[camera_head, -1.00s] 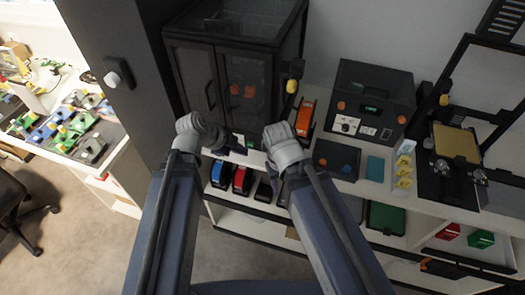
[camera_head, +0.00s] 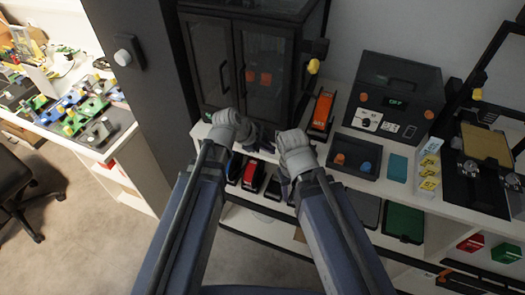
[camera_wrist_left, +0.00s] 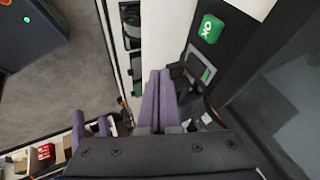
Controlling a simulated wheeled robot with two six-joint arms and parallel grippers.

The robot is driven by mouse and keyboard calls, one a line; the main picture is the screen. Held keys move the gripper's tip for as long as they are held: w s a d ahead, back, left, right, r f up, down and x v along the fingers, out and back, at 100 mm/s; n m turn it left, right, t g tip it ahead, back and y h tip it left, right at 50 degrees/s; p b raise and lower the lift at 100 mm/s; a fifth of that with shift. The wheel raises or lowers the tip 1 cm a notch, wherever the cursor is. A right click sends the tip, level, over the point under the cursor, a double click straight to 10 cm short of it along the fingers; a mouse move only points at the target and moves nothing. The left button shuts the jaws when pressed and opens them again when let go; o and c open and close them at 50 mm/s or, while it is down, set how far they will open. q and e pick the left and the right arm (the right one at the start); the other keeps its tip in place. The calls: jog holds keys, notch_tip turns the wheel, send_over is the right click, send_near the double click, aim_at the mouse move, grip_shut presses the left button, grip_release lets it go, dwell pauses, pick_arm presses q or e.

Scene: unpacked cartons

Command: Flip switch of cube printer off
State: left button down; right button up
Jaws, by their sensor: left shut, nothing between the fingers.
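A black box-shaped machine (camera_head: 395,95) with a lit display, orange knobs and a white front panel (camera_head: 367,119) stands on the white shelf top. A tall black cabinet (camera_head: 262,70) with glass doors stands left of it. I cannot tell which is the cube printer, and no switch is clear. My left gripper (camera_head: 262,142) is in front of the cabinet's base, its fingers small and dark there.
An orange-black device (camera_head: 321,114) stands between cabinet and box. A dark tray (camera_head: 354,157) with two knobs and yellow cards (camera_head: 429,167) lie in front. An open-frame printer (camera_head: 484,150) stands at right.

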pick_arm(q)
jog(key=w, duration=0.1)
jog(key=w+d, duration=0.1)
jog(key=shift+w+f, duration=0.2)
jog(key=shift+w, duration=0.1)
jog(key=shift+w+d, duration=0.15)
jog(key=shift+w, duration=0.45)
pick_arm(e)
jog(key=shift+f, duration=0.25)
pick_arm(q)
jog(key=shift+f, duration=0.1)
jog(key=shift+w+f, duration=0.1)
jog(key=shift+w, duration=0.1)
pick_arm(e)
jog(key=shift+f, duration=0.1)
pick_arm(q)
jog(key=shift+r+p, duration=0.9)
pick_arm(e)
jog(key=shift+r, duration=0.85)
pick_arm(q)
jog(key=shift+s+d, duration=0.1)
